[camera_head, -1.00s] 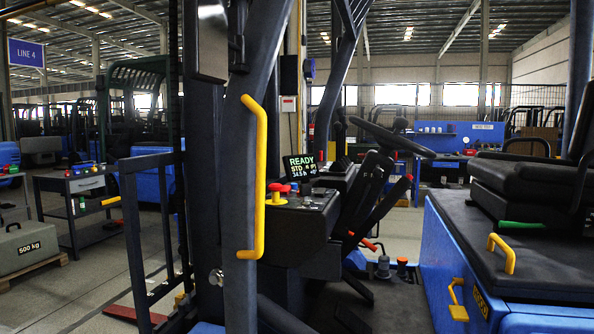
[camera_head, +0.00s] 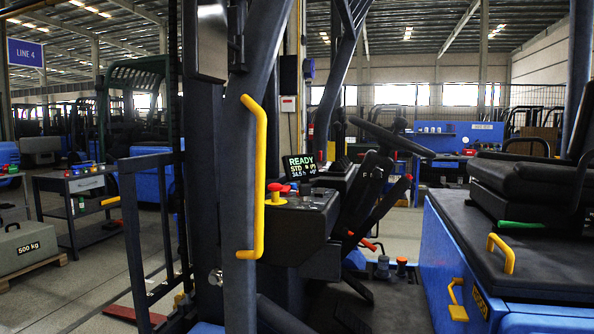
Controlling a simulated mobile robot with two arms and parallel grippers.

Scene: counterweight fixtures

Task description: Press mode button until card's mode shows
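A small dark display (camera_head: 301,167) stands on the truck's console. Its top line reads READY, the line below begins with STD, and a smaller line looks like 34.5; the rest is too small to read. On the console (camera_head: 318,200) below it, a red mushroom button on a yellow base (camera_head: 277,192) stands at the left, with small controls beside it. I cannot tell which control is the mode button. No card can be made out. Neither of my grippers shows in the head view.
A dark pillar with a yellow grab handle (camera_head: 259,180) stands before the console's left side. The steering wheel (camera_head: 392,138) and dark levers are right of it. A black seat (camera_head: 530,190) is at the right.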

